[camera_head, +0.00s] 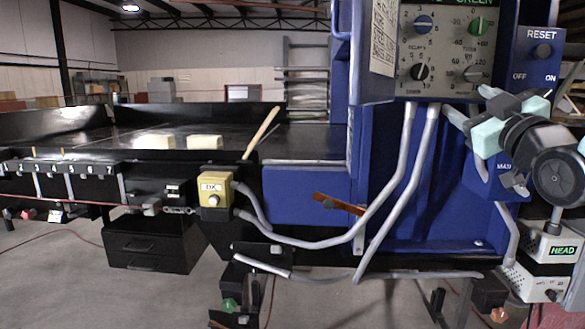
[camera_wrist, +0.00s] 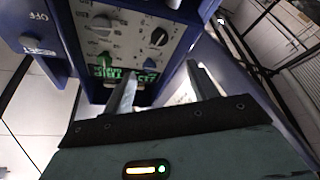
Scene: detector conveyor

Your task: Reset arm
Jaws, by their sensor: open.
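My gripper (camera_wrist: 158,82) is open and empty in the wrist view, its two fingers apart. Beyond them, the blue control box with its grey knob panel (camera_wrist: 132,35) appears upside down. My arm partly covers the MAIN switch box (camera_head: 482,182).
Two pale blocks (camera_head: 205,142) lie on the black conveyor (camera_head: 285,140) at left. A yellow switch box (camera_head: 214,190) is on its front side. Grey conduits (camera_head: 395,190) hang before the cabinet. An orange-handled lever (camera_head: 340,204) sticks out. Open floor lies at lower left.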

